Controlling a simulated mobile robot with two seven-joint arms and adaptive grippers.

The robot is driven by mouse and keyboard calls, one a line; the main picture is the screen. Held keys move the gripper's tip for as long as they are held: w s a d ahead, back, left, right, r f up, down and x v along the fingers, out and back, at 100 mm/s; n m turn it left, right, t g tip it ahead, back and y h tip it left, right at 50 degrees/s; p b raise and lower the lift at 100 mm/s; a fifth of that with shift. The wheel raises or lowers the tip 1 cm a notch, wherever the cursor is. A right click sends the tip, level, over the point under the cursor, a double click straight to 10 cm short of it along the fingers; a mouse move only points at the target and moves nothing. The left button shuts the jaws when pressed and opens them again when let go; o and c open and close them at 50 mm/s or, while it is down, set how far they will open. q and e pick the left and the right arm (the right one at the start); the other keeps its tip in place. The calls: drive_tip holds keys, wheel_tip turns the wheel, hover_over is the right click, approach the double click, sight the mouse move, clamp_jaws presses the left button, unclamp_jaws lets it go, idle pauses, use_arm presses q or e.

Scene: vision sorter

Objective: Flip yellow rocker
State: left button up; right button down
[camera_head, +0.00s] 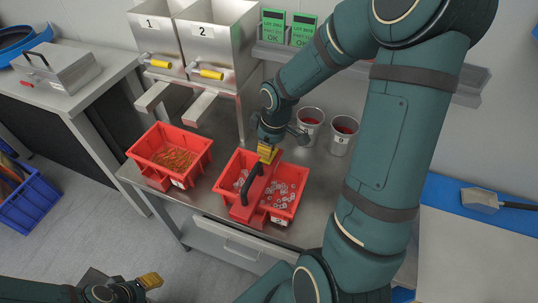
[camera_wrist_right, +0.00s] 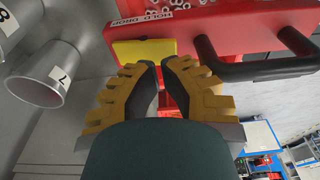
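The yellow rocker (camera_wrist_right: 145,50) shows in the right wrist view, at the end of a red beam (camera_wrist_right: 222,60) with a "HOLD DROP" label. My right gripper (camera_wrist_right: 162,64) points at it; the fingertips are close together just below its right part, nothing visible between them. I cannot tell whether they touch it. In the head view my right gripper (camera_head: 267,153) is over the far end of the red beam (camera_head: 240,213) across a red bin (camera_head: 284,187); the rocker cannot be told apart from the yellow fingers there. My left gripper (camera_head: 150,281) is far away, low on the left.
A black handle (camera_head: 253,181) rises from the beam, close beside my right gripper. Another red bin (camera_head: 160,137) stands left on the metal table (camera_head: 205,208). Metal cups (camera_head: 309,123) and hoppers (camera_head: 205,35) with yellow-handled levers are behind. Clear items lie in the nearer bin.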

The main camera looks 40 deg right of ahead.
drive_tip(key=shift+f+b, duration=1.25)
drive_tip(key=shift+f, duration=0.3)
idle(0.7)
drive_tip(key=shift+r, duration=0.15)
drive_tip(key=shift+r+p, duration=2.9)
drive_tip(key=shift+r, duration=0.5)
